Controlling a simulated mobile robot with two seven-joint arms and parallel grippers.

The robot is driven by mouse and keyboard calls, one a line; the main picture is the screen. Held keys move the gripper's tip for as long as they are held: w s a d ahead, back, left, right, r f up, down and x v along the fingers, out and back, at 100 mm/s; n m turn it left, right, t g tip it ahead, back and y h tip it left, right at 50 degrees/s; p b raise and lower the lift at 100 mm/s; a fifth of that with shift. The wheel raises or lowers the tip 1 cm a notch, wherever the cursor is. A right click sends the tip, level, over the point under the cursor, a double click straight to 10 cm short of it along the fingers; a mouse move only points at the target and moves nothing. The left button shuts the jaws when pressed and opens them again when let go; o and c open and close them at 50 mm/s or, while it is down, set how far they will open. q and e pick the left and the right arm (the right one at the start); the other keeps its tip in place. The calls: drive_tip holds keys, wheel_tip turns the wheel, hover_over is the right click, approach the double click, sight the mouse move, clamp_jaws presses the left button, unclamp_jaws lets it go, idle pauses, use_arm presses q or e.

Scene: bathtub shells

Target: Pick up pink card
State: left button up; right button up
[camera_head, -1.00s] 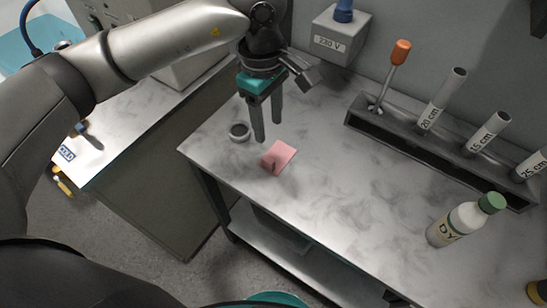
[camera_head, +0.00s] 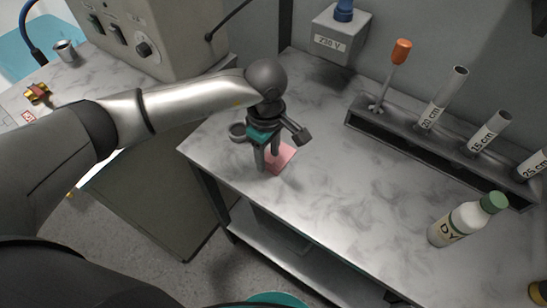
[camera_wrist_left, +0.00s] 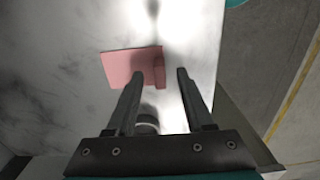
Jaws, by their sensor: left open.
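The pink card (camera_head: 284,157) lies on the marble-patterned table (camera_head: 330,200) near its left end. It also shows in the left wrist view (camera_wrist_left: 122,65), flat on the table just past the fingertips. My left gripper (camera_head: 267,168) is open and points down at the card, with its fingers covering the card's left part in the head view. I cannot tell whether the tips touch the table. My right gripper is out of view.
A small round grey container (camera_head: 238,131) stands just behind my left gripper. A white bottle with a green cap (camera_head: 462,221) stands at the right. A dark rack (camera_head: 430,150) holds labelled tubes and an orange-handled tool along the back. The middle of the table is clear.

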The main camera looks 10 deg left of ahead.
use_arm(q)
wheel_tip(320, 180, down, 2)
clamp_jaws()
idle(0.5)
